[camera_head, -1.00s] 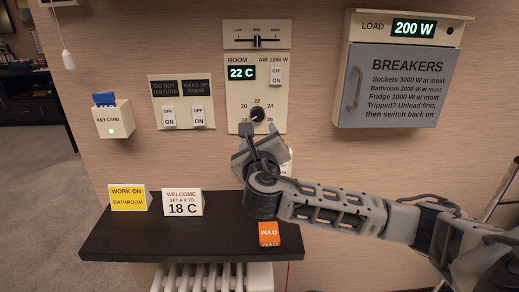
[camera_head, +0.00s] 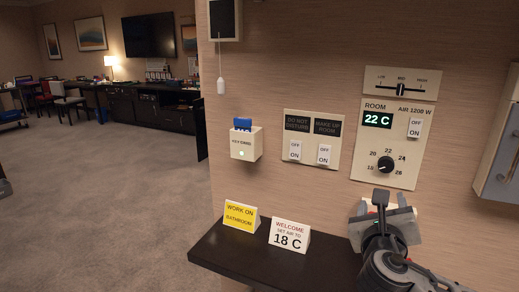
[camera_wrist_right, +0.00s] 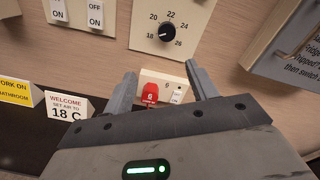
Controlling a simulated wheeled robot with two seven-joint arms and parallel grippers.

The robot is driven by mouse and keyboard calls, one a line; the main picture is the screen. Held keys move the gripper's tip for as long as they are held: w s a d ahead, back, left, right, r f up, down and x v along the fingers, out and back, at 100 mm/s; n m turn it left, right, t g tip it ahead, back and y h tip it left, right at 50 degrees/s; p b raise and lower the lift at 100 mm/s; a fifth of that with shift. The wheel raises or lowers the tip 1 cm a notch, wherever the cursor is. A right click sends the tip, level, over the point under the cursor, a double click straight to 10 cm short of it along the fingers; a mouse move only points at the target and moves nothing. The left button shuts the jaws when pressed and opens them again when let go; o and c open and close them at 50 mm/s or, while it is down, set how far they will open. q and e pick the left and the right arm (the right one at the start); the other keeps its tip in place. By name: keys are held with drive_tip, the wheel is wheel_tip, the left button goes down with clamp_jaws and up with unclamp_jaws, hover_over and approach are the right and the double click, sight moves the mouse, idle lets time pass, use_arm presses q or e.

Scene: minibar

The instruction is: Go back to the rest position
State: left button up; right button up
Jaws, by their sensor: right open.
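My right gripper (camera_head: 384,208) is in front of the wall, below the black dial (camera_head: 386,165) of the room thermostat panel (camera_head: 402,110). In the right wrist view its two fingers (camera_wrist_right: 161,78) are spread apart with nothing held between them. The dial also shows in that view (camera_wrist_right: 166,32), beyond the fingers and clear of them. The thermostat display (camera_head: 378,119) reads 22 C. My left gripper is not in view.
A dark shelf (camera_head: 225,250) below carries a yellow "work on bathroom" card (camera_head: 240,215) and a white "welcome 18 C" card (camera_head: 289,235). A key card holder (camera_head: 246,145) and a switch plate (camera_head: 313,140) are on the wall. A grey breaker box (camera_head: 500,165) is at right. Open carpet (camera_head: 110,200) lies left.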

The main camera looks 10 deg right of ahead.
drive_tip(key=s+a+f+m+g+y, duration=0.1)
drive_tip(key=s+a+f+m+y, duration=0.3)
drive_tip(key=f, duration=0.4)
drive_tip(key=s+a+f+m+g+y, duration=0.1)
drive_tip(key=a+f+m+g+y, duration=0.1)
drive_tip(key=a+f+m, duration=0.4)
drive_tip(key=s+a+f+m+g+y, duration=0.1)
drive_tip(key=s+a+f+m+y, duration=0.25)
drive_tip(key=f, duration=0.55)
drive_tip(key=s+f+m+y, duration=0.1)
drive_tip(key=s+f+m, duration=0.3)
drive_tip(key=m, duration=0.5)
drive_tip(key=s+a+f+m+g+y, duration=0.1)
drive_tip(key=s+f+m, duration=0.4)
drive_tip(key=s+m, duration=0.3)
drive_tip(key=shift+s+a+m, duration=0.25)
drive_tip(key=shift+s+m, duration=0.15)
drive_tip(key=shift+m, duration=0.85)
